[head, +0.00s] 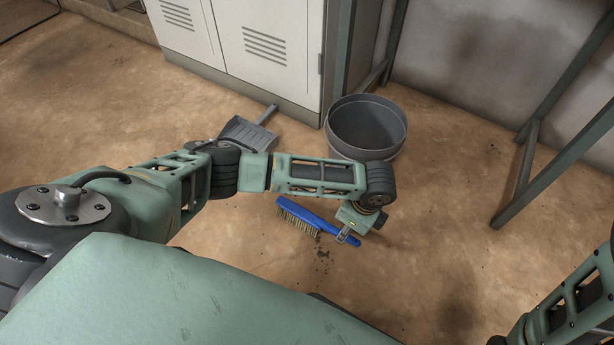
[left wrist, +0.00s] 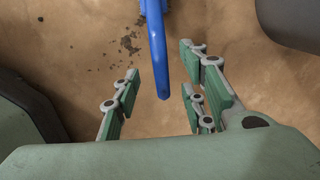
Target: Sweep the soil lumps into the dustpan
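A blue brush (head: 298,214) with pale bristles lies on the floor; its handle (left wrist: 158,50) shows in the left wrist view. My left gripper (head: 346,237) is low over the handle. Its fingers (left wrist: 160,73) are open, with the handle's end between them in the picture and a gap on each side. Dark soil lumps (head: 323,254) lie scattered on the floor near the brush, also in the left wrist view (left wrist: 130,43). A grey dustpan (head: 247,134) lies by the cabinet, partly hidden by my left arm. My right gripper is out of view.
A dark grey bucket (head: 340,132) stands on the floor behind my left arm. A light metal cabinet (head: 268,50) is at the back. A green metal frame (head: 530,165) stands at the right by the wall. Floor between the brush and the frame is clear.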

